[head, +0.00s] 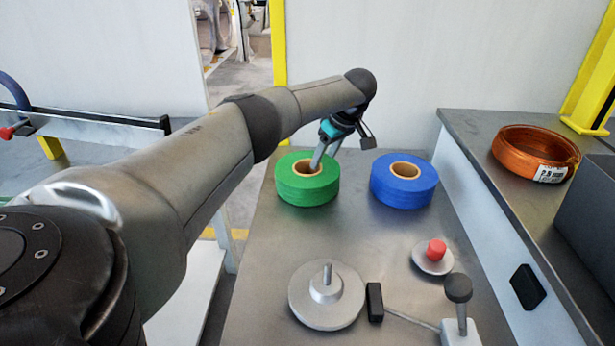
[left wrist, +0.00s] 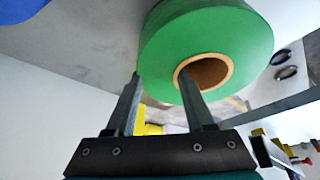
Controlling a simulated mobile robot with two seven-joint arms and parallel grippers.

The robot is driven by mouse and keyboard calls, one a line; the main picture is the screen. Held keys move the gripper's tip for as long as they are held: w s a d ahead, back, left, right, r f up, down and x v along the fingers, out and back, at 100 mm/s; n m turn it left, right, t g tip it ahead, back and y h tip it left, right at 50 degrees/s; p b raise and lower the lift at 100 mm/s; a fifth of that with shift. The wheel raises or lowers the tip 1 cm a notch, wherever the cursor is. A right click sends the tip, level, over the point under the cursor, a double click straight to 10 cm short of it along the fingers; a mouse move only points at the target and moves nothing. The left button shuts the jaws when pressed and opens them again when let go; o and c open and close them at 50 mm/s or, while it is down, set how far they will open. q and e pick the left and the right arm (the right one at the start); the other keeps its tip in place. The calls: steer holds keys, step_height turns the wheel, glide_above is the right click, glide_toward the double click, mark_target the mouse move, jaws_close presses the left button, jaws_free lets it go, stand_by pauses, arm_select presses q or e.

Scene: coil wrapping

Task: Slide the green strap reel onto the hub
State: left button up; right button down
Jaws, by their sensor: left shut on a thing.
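The green strap reel (head: 307,190) is at the back left of the metal table, its flat side up and a tan core in its middle. I cannot tell whether it touches the table. My left gripper (head: 322,160) comes down on it from above and is shut on the reel's ring. In the left wrist view, one finger of the gripper (left wrist: 163,80) reaches into the core of the green reel (left wrist: 160,55) and the other is at its outer side. The hub (head: 325,294), a grey disc with a stepped boss and upright pin, stands empty near the front. My right gripper is out of view.
A blue reel (head: 404,190) lies just right of the green one. A red button (head: 436,250) and a black-knobbed lever (head: 458,290) are right of the hub. An orange coil (head: 535,153) sits on the right counter. The table between reels and hub is clear.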

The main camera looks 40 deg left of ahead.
arm_select(q)
jaws_close()
steer(key=shift+w+a+r, duration=0.1)
steer(key=shift+r, duration=0.15)
stand_by(0.5)
